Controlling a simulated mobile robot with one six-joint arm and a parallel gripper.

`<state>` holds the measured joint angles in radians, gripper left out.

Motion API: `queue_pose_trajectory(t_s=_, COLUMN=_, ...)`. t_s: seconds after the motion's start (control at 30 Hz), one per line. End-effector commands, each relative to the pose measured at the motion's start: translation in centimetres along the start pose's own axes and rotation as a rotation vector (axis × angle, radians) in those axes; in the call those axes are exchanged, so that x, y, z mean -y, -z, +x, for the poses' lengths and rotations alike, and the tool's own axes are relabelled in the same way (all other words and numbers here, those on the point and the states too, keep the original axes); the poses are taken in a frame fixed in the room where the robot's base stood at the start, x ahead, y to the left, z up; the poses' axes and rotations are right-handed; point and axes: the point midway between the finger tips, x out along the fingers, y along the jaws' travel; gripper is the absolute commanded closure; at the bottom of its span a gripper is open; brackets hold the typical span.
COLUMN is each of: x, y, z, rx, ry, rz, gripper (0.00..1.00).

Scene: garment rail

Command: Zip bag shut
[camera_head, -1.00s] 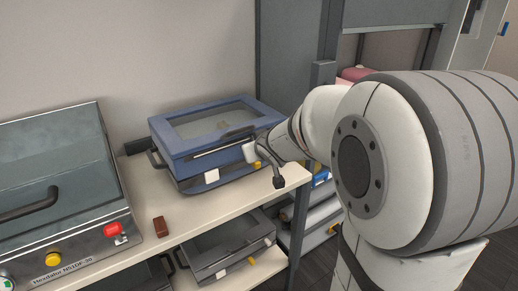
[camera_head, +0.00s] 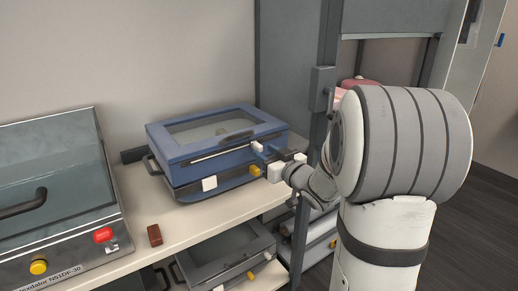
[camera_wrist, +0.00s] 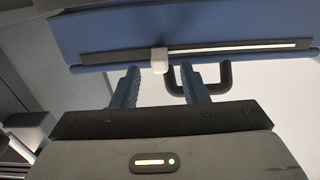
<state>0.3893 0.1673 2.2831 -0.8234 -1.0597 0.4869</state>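The bag (camera_head: 166,143) is a blue, box-like case with a clear window in its lid, on the shelf. A dark and white zip track (camera_head: 215,153) runs along its front, with a white slider (camera_head: 257,147) at the right end. In the wrist view the bag (camera_wrist: 110,30) fills the top and the slider (camera_wrist: 159,61) sits between the lines of my two blue fingers, at or just beyond their tips. My gripper (camera_wrist: 159,70) is open, its fingers apart on either side of the slider. I cannot tell whether they touch it. In the head view my gripper is at the bag's front right.
A black handle (camera_wrist: 225,75) shows near my right finger in the wrist view. A grey machine (camera_head: 50,235) with red and yellow buttons stands left on the shelf (camera_head: 195,225). A small brown block (camera_head: 154,235) lies between. A grey case (camera_head: 225,255) is on the shelf below.

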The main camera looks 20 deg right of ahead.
Motion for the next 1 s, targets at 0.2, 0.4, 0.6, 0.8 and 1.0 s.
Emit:
queue_pose_trajectory(t_s=0.2, x=0.0, y=-0.1, z=3.3, rx=0.002, ry=0.001, rz=0.000, gripper=0.60)
queue_pose_trajectory(t_s=0.4, x=0.0, y=0.0, z=4.3, rx=0.001, ry=-0.002, rz=0.000, gripper=0.60)
queue_pose_trajectory(t_s=0.6, x=-0.1, y=0.0, z=4.3, rx=0.001, ry=-0.002, rz=0.000, gripper=0.60)
queue_pose_trajectory(t_s=0.8, x=-0.1, y=0.0, z=4.3, rx=0.001, ry=-0.003, rz=0.000, gripper=0.75)
queue_pose_trajectory(t_s=1.0, x=-0.1, y=0.0, z=4.3, rx=0.001, ry=-0.003, rz=0.000, gripper=0.91)
